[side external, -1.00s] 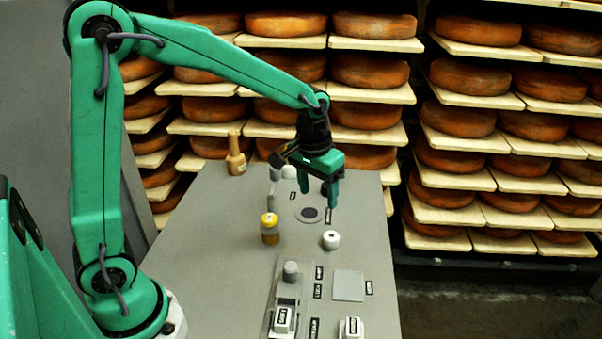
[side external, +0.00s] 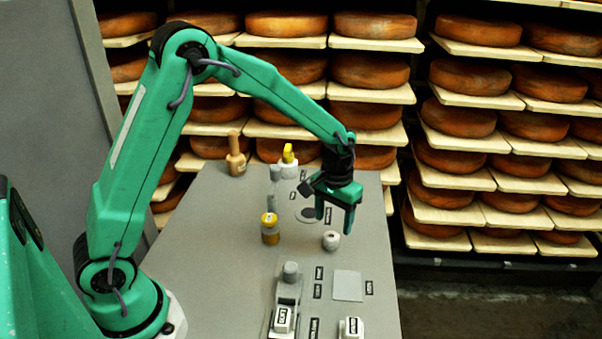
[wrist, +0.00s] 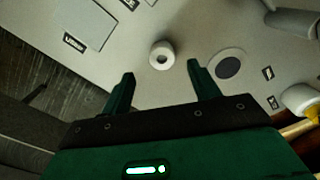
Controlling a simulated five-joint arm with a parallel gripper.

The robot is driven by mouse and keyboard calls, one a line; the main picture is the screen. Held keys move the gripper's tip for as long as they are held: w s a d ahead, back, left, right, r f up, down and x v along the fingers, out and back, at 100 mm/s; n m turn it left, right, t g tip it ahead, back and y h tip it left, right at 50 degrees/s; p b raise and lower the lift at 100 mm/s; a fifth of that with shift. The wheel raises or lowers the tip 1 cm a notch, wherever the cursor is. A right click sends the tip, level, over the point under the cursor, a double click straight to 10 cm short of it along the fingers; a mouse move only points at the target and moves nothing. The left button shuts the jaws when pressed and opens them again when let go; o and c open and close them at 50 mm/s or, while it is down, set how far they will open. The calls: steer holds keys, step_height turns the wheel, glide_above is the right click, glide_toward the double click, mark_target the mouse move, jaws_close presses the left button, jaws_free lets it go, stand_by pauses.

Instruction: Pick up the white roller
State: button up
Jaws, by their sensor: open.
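The white roller (side external: 331,240) is a small, short white cylinder with a dark hole, standing on the grey table (side external: 225,215). In the wrist view the roller (wrist: 161,55) lies beyond the fingertips, between their lines and a little nearer the right finger. My gripper (side external: 335,222) is open and empty, its green fingers pointing down above and close to the roller. The wrist view shows my gripper (wrist: 161,72) with its two fingers well apart. Whether a fingertip touches the roller cannot be told.
A yellow-topped jar (side external: 270,230) stands left of the roller. A dark round spot on a grey disc (wrist: 229,66) is beside it. A white bottle with a yellow top (side external: 289,160) and a wooden mallet (side external: 236,155) stand at the back. A grey square plate (side external: 348,286) lies in front.

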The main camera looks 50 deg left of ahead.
mark_target(331, 236)
steer(key=shift+f, duration=0.4)
steer(key=shift+f, duration=0.1)
steer(key=shift+a+f, duration=0.15)
steer(key=shift+f, duration=2.3)
steer(key=shift+c, duration=0.2)
steer(key=c, duration=1)
